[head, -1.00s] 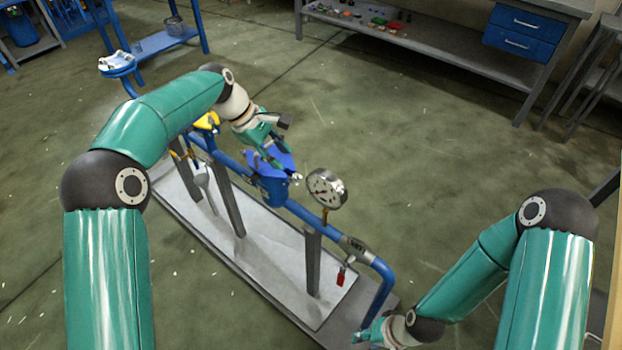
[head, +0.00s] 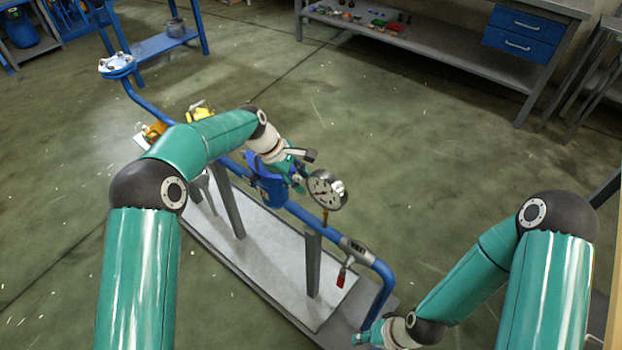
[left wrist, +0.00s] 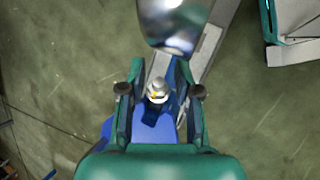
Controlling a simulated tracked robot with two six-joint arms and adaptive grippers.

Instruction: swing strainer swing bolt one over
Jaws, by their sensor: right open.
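The blue strainer (head: 268,188) sits in the blue pipe line, partly hidden behind my left gripper (head: 298,178). In the left wrist view, a swing bolt with a pale metal nut (left wrist: 157,92) stands between the two fingers of my left gripper (left wrist: 160,72). The fingers are parted, with a gap on each side of the nut. Blue strainer parts (left wrist: 160,130) show below the nut. My right gripper (head: 368,334) is open and empty, low beside the pipe's near end.
A round pressure gauge (head: 325,190) stands on the pipe just right of my left gripper; its rounded metal case (left wrist: 175,25) is just beyond the fingertips. Yellow valve parts (head: 200,110) are further left. A red tag (head: 341,280) hangs below the pipe.

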